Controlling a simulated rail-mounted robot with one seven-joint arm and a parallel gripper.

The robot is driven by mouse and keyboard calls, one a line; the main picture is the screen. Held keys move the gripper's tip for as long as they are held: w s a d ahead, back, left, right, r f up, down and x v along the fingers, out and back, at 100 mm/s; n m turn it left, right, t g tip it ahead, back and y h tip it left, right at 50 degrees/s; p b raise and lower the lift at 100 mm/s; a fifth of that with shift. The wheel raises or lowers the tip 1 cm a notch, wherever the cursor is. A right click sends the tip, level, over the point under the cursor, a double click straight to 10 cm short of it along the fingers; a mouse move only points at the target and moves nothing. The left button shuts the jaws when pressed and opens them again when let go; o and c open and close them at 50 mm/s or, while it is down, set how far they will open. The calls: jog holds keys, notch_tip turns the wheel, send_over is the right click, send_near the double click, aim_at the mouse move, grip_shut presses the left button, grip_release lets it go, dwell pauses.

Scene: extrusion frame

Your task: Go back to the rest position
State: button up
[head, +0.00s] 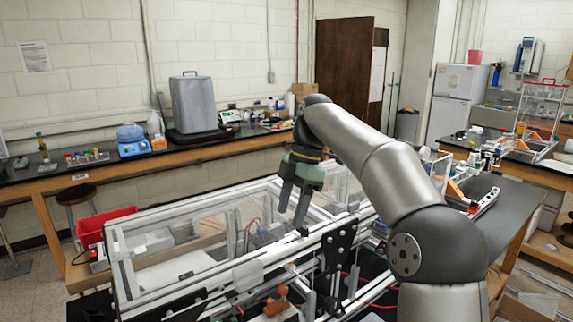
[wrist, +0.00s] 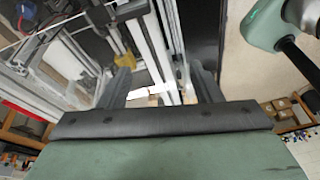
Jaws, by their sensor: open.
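My gripper (head: 293,210) is open, with its fingers pointing down over the aluminium extrusion frame (head: 215,283). I see nothing between the fingers. In the head view the fingertips are close above the front rail; I cannot tell whether they touch it. In the wrist view the two fingers of my gripper (wrist: 163,82) stand apart, with frame rails (wrist: 160,45) behind them. My grey arm reaches in from the lower right and hides part of the frame's right side.
A black plate (head: 338,245) stands on the front rail. A red bin (head: 105,222) lies left of the frame. The back bench carries a grey case (head: 194,103) and a blue device (head: 131,140). A dark table (head: 495,215) is at the right. The air above the frame's left side is clear.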

jog(key=s+d+f+m+t+h+b, duration=0.1)
jog(key=s+d+f+m, duration=0.3)
jog(key=s+f+m, duration=0.3)
jog(key=s+d+f+m+t+h+b, duration=0.1)
jog(key=s+d+f+m, duration=0.4)
jog(key=s, duration=0.8)
jog(key=s+d+f+m+t+b, duration=0.1)
jog(key=s+d+f+m, duration=0.3)
jog(key=s+f+m, duration=0.6)
notch_tip(320, 180, down, 2)
jog(key=shift+d+m+h+b, duration=0.35)
jog(key=shift+d+m+h, duration=0.05)
jog(key=shift+m, duration=0.2)
jog(key=shift+c, duration=0.4)
